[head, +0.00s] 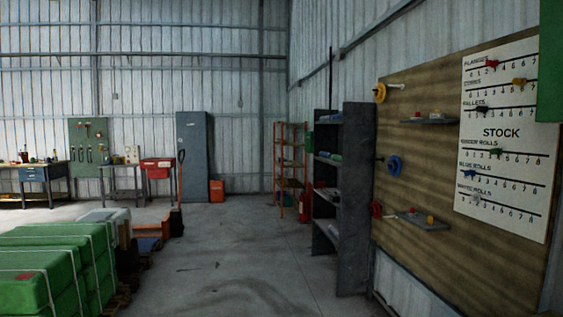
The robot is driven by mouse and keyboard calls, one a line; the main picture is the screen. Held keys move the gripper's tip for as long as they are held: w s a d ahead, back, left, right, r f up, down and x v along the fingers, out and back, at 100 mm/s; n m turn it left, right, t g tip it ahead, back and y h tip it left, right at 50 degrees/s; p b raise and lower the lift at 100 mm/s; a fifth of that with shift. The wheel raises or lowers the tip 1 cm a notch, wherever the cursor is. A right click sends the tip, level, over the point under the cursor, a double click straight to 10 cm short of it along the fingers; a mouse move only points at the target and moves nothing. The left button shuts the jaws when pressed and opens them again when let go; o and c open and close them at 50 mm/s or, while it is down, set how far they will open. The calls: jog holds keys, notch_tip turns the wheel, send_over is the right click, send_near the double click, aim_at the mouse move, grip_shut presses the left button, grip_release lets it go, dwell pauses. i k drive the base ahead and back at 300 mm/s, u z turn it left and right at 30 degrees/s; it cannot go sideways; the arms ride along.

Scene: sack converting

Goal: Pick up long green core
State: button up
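I cannot make out a long green core for certain. A small green item (309,142) shows at the left edge of the dark shelf rack (356,190), too small to tell what it is. Rolled or folded pale green and blue items (330,157) lie on a shelf of that rack. A flat green shape (550,60) is cut off by the upper right picture edge, and I cannot tell what it is. My gripper is not in view.
Strapped green bales (45,262) are stacked at the lower left. A brown board (415,190) with small shelves and a white stock chart (505,135) stands close on the right. An orange rack (290,170) and grey cabinet (193,155) stand behind. The middle floor (240,250) is clear.

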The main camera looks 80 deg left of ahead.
aim_at(336, 157)
jog(key=u, duration=3.45)
jog(key=k, duration=1.15)
jog(key=z, duration=0.85)
jog(key=i, duration=1.2)
jog(key=u, duration=0.45)
jog(key=i, duration=1.65)
jog(key=u, duration=0.3)
jog(key=i, duration=1.7)
jog(key=z, duration=0.1)
